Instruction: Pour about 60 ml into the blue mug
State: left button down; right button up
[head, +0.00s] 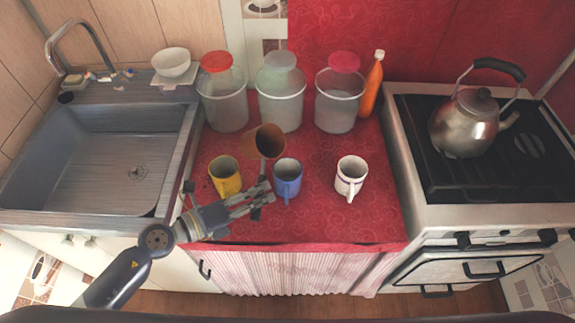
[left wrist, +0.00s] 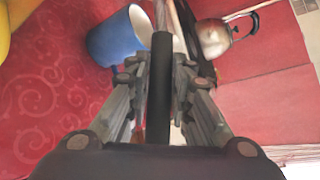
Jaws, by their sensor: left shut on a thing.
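The blue mug (head: 288,185) stands upright on the red counter cloth; it also shows in the left wrist view (left wrist: 112,42). My left gripper (head: 257,199) is in front and left of it, shut on the dark handle of a copper-brown long-handled pot (head: 250,142). That handle (left wrist: 160,90) runs between the fingers in the left wrist view. The pot is above the counter, behind and left of the blue mug, tilted with its mouth toward the right. No stream of liquid shows, and its contents cannot be made out. My right gripper is not in view.
A yellow mug (head: 226,181) stands left of the blue mug, and a white mug (head: 349,185) stands to its right. Several lidded canisters (head: 281,108) and an orange bottle (head: 371,88) line the back. A sink (head: 90,160) is left; a stove with a kettle (head: 464,125) is right.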

pick_arm(q)
jog(key=shift+w+f+m+y, duration=0.1)
jog(key=shift+f+m+y, duration=0.2)
jog(key=shift+f+m, duration=0.45)
jog(key=shift+a+f+m+y, duration=0.1)
jog(key=shift+m+y, duration=0.25)
jog(key=shift+y, duration=0.05)
jog(key=shift+w+a+f+m+t+y+p, duration=0.1)
jog(key=shift+f+m+t+y+p, duration=0.15)
jog(key=shift+m+y+p, duration=0.4)
jog(key=shift+d+m+t+p, duration=0.25)
jog(key=shift+m+p, duration=0.3)
jog(key=shift+p, duration=0.85)
jog(key=shift+a+f+y+p, duration=0.1)
jog(key=shift+y+p, duration=0.15)
jog(key=shift+p, duration=0.05)
